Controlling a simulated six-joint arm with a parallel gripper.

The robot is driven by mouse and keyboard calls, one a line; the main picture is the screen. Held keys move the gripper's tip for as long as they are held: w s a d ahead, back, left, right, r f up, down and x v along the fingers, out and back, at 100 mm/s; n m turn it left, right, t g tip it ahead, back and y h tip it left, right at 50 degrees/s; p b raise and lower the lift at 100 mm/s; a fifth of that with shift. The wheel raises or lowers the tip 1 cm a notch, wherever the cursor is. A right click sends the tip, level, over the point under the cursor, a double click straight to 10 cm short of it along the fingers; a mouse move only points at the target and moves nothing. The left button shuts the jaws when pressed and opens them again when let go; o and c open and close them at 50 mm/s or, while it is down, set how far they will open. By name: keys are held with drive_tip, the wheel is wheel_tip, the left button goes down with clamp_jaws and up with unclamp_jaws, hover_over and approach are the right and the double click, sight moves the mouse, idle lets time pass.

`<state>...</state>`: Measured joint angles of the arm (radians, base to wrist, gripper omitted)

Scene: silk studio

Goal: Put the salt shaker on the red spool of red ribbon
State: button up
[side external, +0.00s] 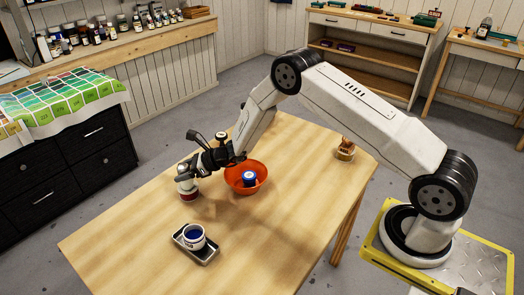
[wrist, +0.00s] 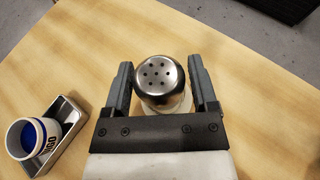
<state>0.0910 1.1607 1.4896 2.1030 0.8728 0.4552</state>
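The salt shaker (wrist: 160,78), with a domed metal top with holes, is between the two fingers of my gripper (wrist: 161,85). In the side view the pale shaker (side external: 184,179) is upright at my gripper (side external: 186,170), directly above the red spool (side external: 188,195) near the table's left edge. I cannot tell whether the shaker touches the spool. In the wrist view the shaker hides most of what is below it; only a pale rim shows.
An orange bowl (side external: 259,172) holding a blue spool (side external: 249,178) stands just right of my gripper. A metal tray (side external: 208,253) with a white pot with blue inside (side external: 193,236) is nearer the front. A small brown object (side external: 345,149) stands at the far right. The front table (side external: 140,245) is clear.

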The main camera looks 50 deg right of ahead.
drive_tip(key=shift+o, duration=0.9)
drive_tip(key=shift+r, duration=0.2)
drive_tip(key=v, duration=1.2)
drive_tip(key=shift+f, duration=0.1)
